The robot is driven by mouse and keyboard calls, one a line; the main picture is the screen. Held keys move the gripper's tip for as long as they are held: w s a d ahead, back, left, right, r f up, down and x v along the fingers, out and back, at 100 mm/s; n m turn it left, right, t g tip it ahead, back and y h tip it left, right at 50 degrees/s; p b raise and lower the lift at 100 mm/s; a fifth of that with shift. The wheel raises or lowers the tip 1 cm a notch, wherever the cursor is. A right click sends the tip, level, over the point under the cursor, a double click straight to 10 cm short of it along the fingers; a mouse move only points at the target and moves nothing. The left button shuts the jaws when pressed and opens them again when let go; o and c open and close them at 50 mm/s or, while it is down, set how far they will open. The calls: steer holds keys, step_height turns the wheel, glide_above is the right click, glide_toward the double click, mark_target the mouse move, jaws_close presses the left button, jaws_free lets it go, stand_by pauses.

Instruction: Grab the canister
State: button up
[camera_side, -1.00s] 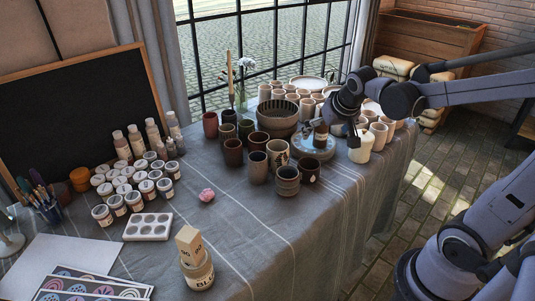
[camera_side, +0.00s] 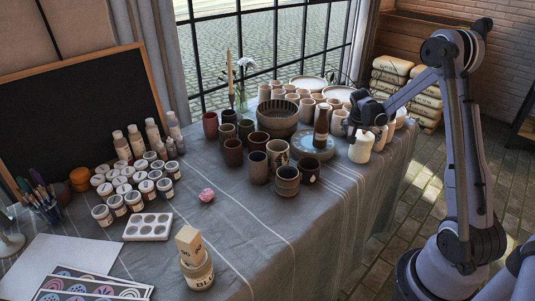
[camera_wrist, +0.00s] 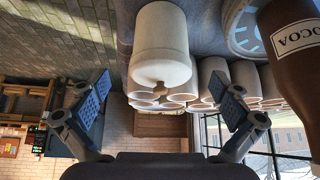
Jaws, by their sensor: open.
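A white lidded canister (camera_side: 360,147) stands upright near the right edge of the cloth-covered table. In the wrist view the white canister (camera_wrist: 160,50) is upside down, with its small knob pointing toward my gripper. My gripper (camera_side: 354,128) is just above the canister in the side view, apart from it as far as I can tell. In the wrist view my gripper (camera_wrist: 160,104) is open and empty. Its two padded fingers are spread wide, to the left and right of the canister's top. Neither finger is seen touching it.
A brown cocoa bottle (camera_side: 321,127) stands left of the canister, by a blue-grey plate (camera_side: 305,151). Several pale cups (camera_side: 340,120) crowd behind the canister. Dark cups and a ribbed bowl (camera_side: 277,112) stand farther left. The table's right edge is close to the canister.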

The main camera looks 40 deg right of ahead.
mark_target(361, 147)
steer(key=shift+x, duration=5)
steer(key=c, duration=1.2)
